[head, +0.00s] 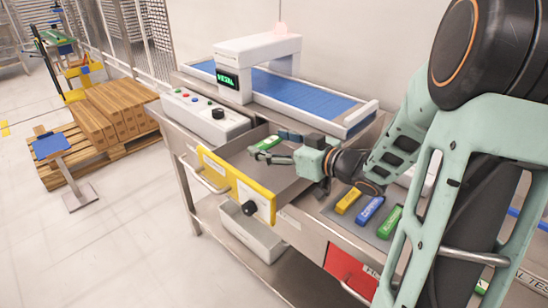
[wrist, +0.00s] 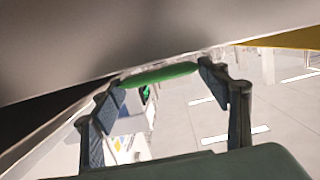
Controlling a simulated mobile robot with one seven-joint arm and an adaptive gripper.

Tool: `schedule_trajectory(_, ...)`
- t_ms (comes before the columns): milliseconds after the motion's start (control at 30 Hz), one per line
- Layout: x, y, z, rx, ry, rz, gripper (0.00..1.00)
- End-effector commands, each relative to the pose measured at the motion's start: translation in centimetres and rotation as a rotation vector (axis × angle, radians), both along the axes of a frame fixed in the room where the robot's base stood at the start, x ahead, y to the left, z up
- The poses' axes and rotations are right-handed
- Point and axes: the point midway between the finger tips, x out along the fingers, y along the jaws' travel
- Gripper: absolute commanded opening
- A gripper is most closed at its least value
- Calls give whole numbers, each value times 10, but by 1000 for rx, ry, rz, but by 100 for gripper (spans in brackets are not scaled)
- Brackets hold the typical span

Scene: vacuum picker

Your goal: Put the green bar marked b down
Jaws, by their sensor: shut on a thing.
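A green bar (head: 266,143) is held at my gripper (head: 262,152), in or just above the open drawer (head: 232,170) with the yellow front. In the wrist view, the green bar (wrist: 160,75) spans the gap between the two dark fingertips. My gripper is shut on it. I cannot read a mark on this bar, and I cannot tell whether it touches the drawer floor. Another green bar (head: 389,222) lies at the right of the worktop, beside a blue bar (head: 370,209) and a yellow bar (head: 348,200).
A scanner arch with a blue belt (head: 305,92) stands behind the drawer. A control box (head: 205,115) with buttons is to its left. Grey drawer walls surround the gripper. A red drawer front (head: 350,272) is below right. The floor at left is open, with a loaded pallet (head: 108,150).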

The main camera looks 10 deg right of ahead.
Motion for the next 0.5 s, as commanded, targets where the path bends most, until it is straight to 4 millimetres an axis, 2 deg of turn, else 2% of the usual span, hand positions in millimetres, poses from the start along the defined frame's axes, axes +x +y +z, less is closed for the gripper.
schedule_trajectory(100,-1,-9,-13,3,2,-3,44)
schedule_trajectory(267,-1,-6,-38,3,3,0,44)
schedule_trajectory(500,0,-7,-38,0,0,0,44)
